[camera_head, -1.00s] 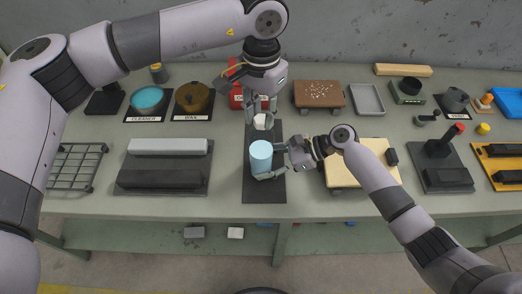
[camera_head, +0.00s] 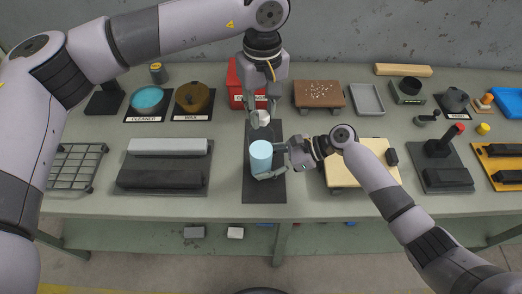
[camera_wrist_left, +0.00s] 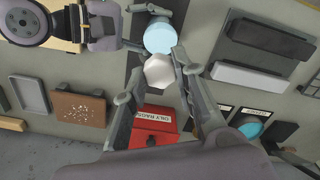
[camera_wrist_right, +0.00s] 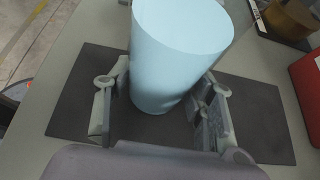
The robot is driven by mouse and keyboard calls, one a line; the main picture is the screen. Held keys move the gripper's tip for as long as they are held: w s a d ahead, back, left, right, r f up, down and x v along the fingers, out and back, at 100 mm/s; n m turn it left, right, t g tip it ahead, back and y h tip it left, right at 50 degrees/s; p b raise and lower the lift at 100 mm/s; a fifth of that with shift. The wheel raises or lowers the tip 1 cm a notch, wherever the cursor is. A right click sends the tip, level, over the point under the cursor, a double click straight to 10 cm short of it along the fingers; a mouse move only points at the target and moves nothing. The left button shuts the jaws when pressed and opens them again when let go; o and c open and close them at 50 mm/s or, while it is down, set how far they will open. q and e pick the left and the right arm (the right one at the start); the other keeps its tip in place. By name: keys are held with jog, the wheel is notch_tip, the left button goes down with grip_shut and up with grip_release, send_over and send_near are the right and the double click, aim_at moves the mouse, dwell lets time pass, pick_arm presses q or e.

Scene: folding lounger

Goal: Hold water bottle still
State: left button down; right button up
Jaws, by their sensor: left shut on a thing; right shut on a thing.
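The water bottle is a light blue cylinder (camera_head: 261,155) standing upright on a dark mat (camera_head: 264,192) at the middle of the bench. My right gripper (camera_head: 267,171) comes from the right and is shut around its lower part. In the right wrist view the bottle (camera_wrist_right: 175,50) stands between the fingers. My left gripper (camera_head: 260,114) points down just behind the bottle, shut on a small white faceted piece (camera_head: 264,117). That piece (camera_wrist_left: 158,70) shows between its fingertips in the left wrist view, close beside the bottle (camera_wrist_left: 161,35). Whether they touch is unclear.
A red oily-rags box (camera_head: 235,85) stands behind the left gripper. A yellow-topped block (camera_head: 362,172) sits under the right arm. A brown board (camera_head: 318,94) and a grey tray (camera_head: 366,98) lie at the back. Dark and pale bars (camera_head: 167,146) lie to the left.

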aim_at(261, 114)
pick_arm(q)
jog(key=shift+r, duration=1.5)
pick_arm(e)
jog(key=shift+f, duration=0.1)
jog(key=o, duration=1.4)
jog(key=shift+d, duration=0.15)
pick_arm(q)
jog(key=shift+f+b, duration=0.6)
pick_arm(e)
jog(key=shift+v, duration=4.45)
